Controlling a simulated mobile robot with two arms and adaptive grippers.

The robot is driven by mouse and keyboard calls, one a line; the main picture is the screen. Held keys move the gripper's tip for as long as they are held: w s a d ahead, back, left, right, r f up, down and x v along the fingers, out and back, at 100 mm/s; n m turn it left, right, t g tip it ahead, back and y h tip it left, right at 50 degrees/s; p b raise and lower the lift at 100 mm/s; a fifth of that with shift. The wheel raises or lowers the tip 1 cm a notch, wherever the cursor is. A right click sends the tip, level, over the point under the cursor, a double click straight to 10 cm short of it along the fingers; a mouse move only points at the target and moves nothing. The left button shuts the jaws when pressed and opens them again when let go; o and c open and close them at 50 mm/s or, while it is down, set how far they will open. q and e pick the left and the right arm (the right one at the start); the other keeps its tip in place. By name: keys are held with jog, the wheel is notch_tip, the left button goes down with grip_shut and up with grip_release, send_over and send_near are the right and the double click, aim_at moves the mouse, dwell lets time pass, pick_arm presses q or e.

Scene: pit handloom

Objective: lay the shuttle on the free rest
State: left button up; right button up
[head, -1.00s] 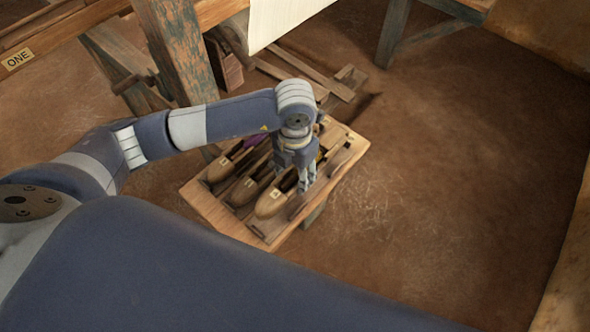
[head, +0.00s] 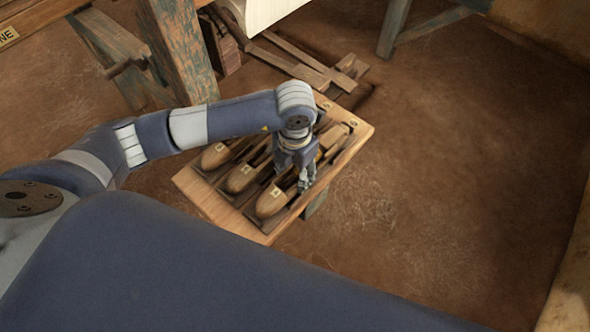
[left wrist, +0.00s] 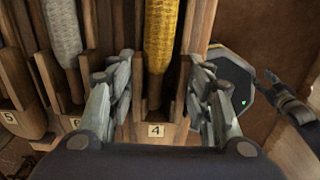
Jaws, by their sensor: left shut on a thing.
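My left gripper (head: 305,184) points down at the right side of a wooden rack (head: 190,187). It is shut on the shuttle (head: 270,201), a pointed wooden boat tagged 4. In the left wrist view the shuttle shows yellow yarn (left wrist: 161,35), and the fingers (left wrist: 163,98) stand on either side of its hull. The shuttle lies along the rack, at the rightmost place. I cannot tell whether it rests on the rack or hangs just above. The gripper hides part of it.
Two more shuttles lie to its left: the middle one (head: 240,179) and the left one (head: 215,156). The middle one has pale yarn (left wrist: 62,30) in the wrist view. A loom post (head: 177,50) stands behind. The earth floor (head: 450,170) right of the rack is clear.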

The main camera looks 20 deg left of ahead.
pick_arm(q)
jog(key=shift+r, duration=0.1)
jog(key=o, duration=1.3)
jog(key=shift+r+p, duration=2.7)
jog(key=shift+r, duration=1.3)
